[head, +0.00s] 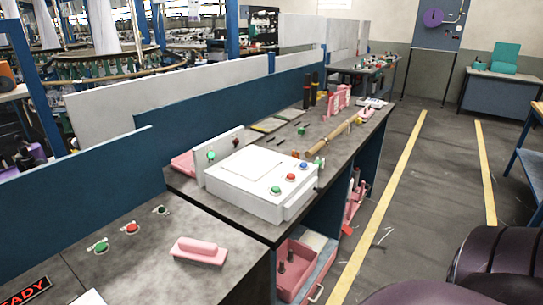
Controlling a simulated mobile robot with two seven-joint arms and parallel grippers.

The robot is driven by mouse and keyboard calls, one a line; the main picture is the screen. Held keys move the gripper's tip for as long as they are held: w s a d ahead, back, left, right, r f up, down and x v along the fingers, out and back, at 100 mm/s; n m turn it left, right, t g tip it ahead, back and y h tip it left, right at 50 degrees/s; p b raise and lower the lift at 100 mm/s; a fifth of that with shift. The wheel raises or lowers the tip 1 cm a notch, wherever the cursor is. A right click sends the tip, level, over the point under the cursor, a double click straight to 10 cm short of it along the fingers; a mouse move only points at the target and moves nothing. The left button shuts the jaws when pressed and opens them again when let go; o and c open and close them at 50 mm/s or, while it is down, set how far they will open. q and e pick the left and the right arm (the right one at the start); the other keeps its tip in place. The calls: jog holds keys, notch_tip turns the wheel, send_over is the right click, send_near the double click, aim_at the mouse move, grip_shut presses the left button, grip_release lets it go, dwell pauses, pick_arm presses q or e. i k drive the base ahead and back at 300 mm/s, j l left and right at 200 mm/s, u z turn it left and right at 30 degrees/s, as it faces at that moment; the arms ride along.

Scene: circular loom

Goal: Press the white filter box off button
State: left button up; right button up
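A white box (250,185) with a flat lid sits on the dark workbench, in the middle of the view. An upright white panel (222,160) stands right behind the box, with a green button (211,155) and a red button (236,142). Labels are too small to read, so I cannot tell which is the off button. Neither of my grippers is in view.
A nearer grey counter (150,260) carries more buttons and a pink block (199,250). A wooden-handled tool (330,138) lies behind the box. An open pink drawer (295,270) is below the bench. Floor with yellow lines (395,170) is clear to the right. Dark rounded shapes fill the lower right.

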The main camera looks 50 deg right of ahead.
aim_at(291, 176)
jog(key=l+u, duration=0.15)
jog(key=l, duration=1.65)
jog(key=l+u, duration=0.1)
jog(key=l, duration=1.65)
jog(key=k, duration=0.05)
